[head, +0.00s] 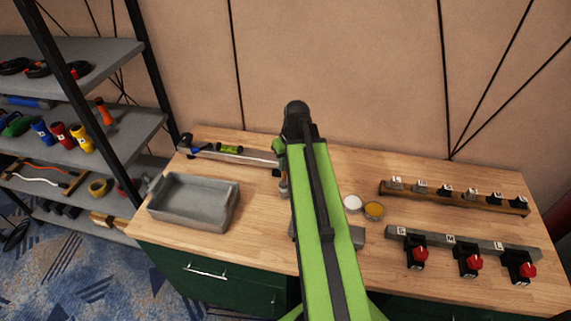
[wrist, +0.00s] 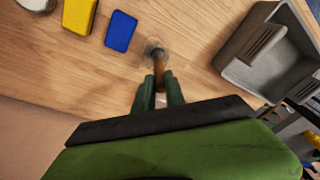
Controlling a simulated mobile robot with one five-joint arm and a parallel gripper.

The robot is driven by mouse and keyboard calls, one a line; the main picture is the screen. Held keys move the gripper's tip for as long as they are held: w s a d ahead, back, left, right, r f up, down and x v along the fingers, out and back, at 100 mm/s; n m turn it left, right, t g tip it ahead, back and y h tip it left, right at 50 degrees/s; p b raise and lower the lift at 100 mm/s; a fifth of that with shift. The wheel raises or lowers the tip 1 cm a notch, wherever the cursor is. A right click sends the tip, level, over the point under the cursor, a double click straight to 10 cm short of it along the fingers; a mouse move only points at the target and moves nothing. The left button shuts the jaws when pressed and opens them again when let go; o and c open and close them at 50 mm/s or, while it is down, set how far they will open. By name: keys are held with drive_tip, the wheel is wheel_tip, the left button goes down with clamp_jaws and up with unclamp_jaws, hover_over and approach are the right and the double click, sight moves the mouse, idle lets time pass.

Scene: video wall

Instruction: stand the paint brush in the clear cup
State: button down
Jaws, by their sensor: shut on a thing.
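My gripper (wrist: 160,88) is shut on the paint brush (wrist: 160,72), a brown, slim piece between the two green fingers in the wrist view. Its far end meets a small greyish, see-through-looking round shape (wrist: 153,47) above the wood. I cannot tell whether that shape is the clear cup or the brush's bristles, nor whether the brush is inside a cup. No cup is clearly visible there.
A grey tray (head: 195,201) stands left on the wooden bench; it is at the right in the wrist view (wrist: 240,72). Yellow (wrist: 80,12) and blue (wrist: 120,30) blocks lie near the brush. White (head: 352,202) and yellow (head: 374,210) round items and two racks stand right.

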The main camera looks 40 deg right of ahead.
drive_tip(key=shift+f, duration=0.1)
drive_tip(key=c, duration=1.3)
unclamp_jaws()
drive_tip(key=s+r+p, duration=0.1)
drive_tip(key=r+p, duration=0.4)
drive_tip(key=s+r+p, duration=0.1)
drive_tip(key=r+p, duration=0.5)
drive_tip(key=s+d+r+p, duration=0.1)
drive_tip(key=r+p, duration=0.5)
drive_tip(key=shift+r, duration=0.1)
